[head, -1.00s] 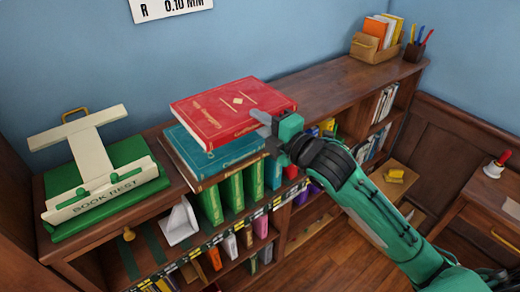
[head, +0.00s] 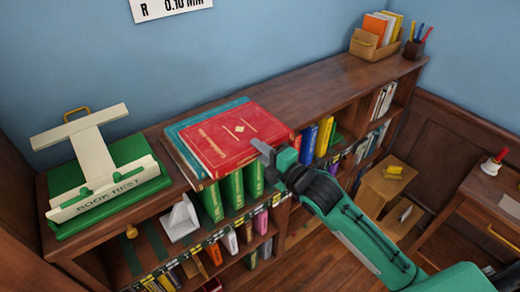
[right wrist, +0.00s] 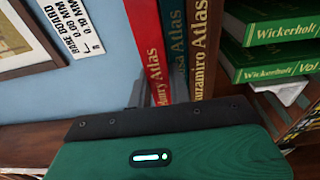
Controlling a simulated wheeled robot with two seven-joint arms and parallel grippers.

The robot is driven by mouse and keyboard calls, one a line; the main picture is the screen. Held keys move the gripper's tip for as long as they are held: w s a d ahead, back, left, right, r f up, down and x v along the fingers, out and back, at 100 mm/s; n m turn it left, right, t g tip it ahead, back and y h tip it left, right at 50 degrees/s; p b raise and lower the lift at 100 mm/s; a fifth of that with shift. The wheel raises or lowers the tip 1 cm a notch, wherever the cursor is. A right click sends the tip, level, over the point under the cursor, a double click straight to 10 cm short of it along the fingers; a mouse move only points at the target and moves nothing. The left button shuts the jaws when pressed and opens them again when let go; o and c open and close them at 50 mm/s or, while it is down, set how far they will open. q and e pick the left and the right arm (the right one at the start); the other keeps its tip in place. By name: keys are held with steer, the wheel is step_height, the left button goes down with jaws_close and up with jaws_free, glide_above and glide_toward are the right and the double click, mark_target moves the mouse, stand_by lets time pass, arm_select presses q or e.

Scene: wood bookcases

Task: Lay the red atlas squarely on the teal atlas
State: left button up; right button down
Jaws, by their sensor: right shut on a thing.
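The red atlas (head: 236,136) lies flat over the teal atlas (head: 186,126), shifted toward the front right, so a teal strip shows along the back and left. A brown atlas (right wrist: 204,45) is under the teal one. In the right wrist view the red spine (right wrist: 149,50) and teal spine (right wrist: 178,45) run side by side. I cannot tell whether the red atlas fully rests on the teal. My right gripper (head: 265,152) is shut on the red atlas's front right edge. My left gripper is out of view.
A green book rest (head: 105,190) stands left of the stack on the bookcase top (head: 310,85). The top is clear to the right, up to a box of books (head: 374,47) and a pen holder (head: 414,49). Green volumes (head: 233,188) stand on the shelf below.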

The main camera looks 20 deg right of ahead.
steer(key=shift+r, duration=0.1)
steer(key=c, duration=1.3)
jaws_free()
steer(key=shift+f, duration=0.2)
steer(key=shift+r, duration=0.25)
steer(key=b+v, duration=0.4)
steer(key=v, duration=0.8)
steer(key=shift+f, duration=0.1)
